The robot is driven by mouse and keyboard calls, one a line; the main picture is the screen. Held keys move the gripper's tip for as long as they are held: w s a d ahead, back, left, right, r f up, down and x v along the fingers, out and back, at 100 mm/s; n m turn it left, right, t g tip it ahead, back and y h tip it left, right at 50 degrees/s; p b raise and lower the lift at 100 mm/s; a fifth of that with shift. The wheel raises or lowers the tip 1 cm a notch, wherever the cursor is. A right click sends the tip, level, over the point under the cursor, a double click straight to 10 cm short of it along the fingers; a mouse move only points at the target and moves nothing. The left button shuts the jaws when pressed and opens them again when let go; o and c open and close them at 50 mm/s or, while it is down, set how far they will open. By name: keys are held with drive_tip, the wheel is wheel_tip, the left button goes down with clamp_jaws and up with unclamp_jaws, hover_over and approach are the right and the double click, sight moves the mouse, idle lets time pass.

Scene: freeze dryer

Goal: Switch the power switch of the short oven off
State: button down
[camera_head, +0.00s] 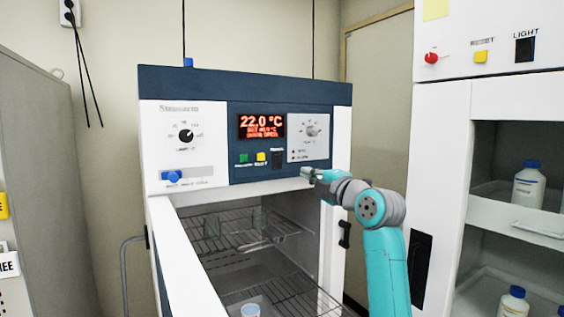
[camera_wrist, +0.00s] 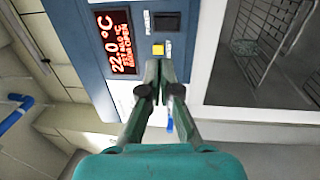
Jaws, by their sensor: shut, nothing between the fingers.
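The short oven (camera_head: 240,88) is white with a dark blue panel, and its door is open. Its black power switch (camera_head: 278,158) sits below the lit red display (camera_head: 261,126), which reads 22.0 °C. In the wrist view the switch (camera_wrist: 166,21) has the label POWER beside it and shows at the top, beyond my fingertips. My gripper (camera_head: 308,173) is at the right of the panel's lower edge in the head view. In the wrist view my gripper (camera_wrist: 160,70) is shut and empty, its tips pointing toward the panel just short of the yellow button in the picture.
A yellow button (camera_head: 261,157) and a green button (camera_head: 243,158) sit left of the switch. The open door (camera_head: 185,262) juts forward at left. Wire racks (camera_head: 235,236) fill the oven. A white cabinet (camera_head: 440,150) with bottles stands at right.

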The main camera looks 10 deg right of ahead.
sight(277, 158)
drive_tip(key=x, duration=1.3)
drive_tip(key=shift+w+a, duration=0.1)
drive_tip(key=shift+w, duration=0.3)
drive_tip(key=shift+r, duration=0.1)
drive_tip(key=shift+w+a+r, duration=0.15)
drive_tip(key=shift+w, duration=0.1)
drive_tip(key=shift+s, duration=0.15)
